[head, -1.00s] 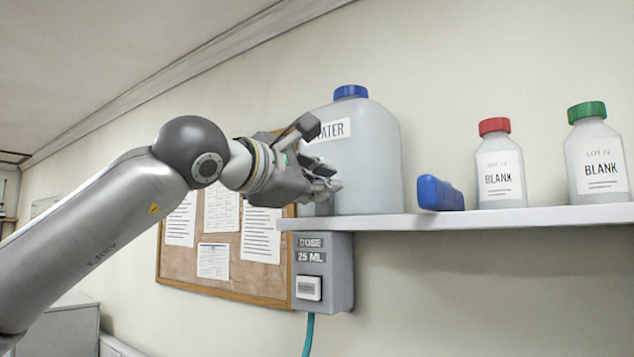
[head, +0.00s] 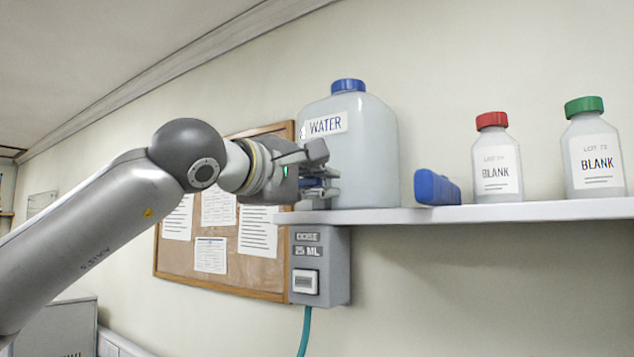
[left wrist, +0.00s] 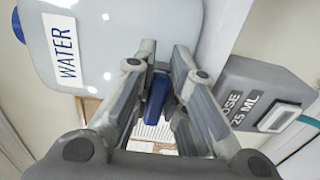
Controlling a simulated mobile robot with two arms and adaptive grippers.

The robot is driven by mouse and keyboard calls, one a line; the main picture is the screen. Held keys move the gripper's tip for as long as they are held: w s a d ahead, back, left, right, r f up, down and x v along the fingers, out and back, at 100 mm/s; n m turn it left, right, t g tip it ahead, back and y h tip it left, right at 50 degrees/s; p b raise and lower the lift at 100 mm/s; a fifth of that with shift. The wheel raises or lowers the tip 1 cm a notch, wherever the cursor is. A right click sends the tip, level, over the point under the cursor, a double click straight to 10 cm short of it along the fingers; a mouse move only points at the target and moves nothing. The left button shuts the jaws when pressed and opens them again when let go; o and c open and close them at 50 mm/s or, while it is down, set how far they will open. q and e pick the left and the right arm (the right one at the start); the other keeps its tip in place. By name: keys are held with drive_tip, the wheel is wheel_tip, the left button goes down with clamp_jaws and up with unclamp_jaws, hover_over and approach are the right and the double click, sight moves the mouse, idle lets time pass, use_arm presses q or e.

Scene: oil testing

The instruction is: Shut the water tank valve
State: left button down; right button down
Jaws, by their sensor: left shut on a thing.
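The water tank (head: 368,150), pale and translucent with a blue cap and a WATER label, stands on the left end of the shelf. My left gripper (head: 325,182) is at the tank's lower left side. In the left wrist view, the tank (left wrist: 120,25) fills the upper left, and a blue valve handle (left wrist: 155,98) sits between the fingers of my left gripper (left wrist: 163,65), which is shut on it. The handle's exact angle to the spout is hard to tell. My right gripper is out of view.
A grey dose box (head: 318,265) with a teal hose hangs below the shelf (head: 500,212), close to the gripper. A blue block (head: 437,187), a red-capped bottle (head: 497,160) and a green-capped bottle (head: 594,150) stand right of the tank. A corkboard (head: 265,275) is behind.

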use_arm(q)
drive_tip(key=shift+f, duration=0.1)
drive_tip(key=c, duration=1.4)
unclamp_jaws()
drive_tip(key=shift+c, duration=0.2)
drive_tip(key=v, duration=1.2)
drive_tip(key=shift+d, duration=0.1)
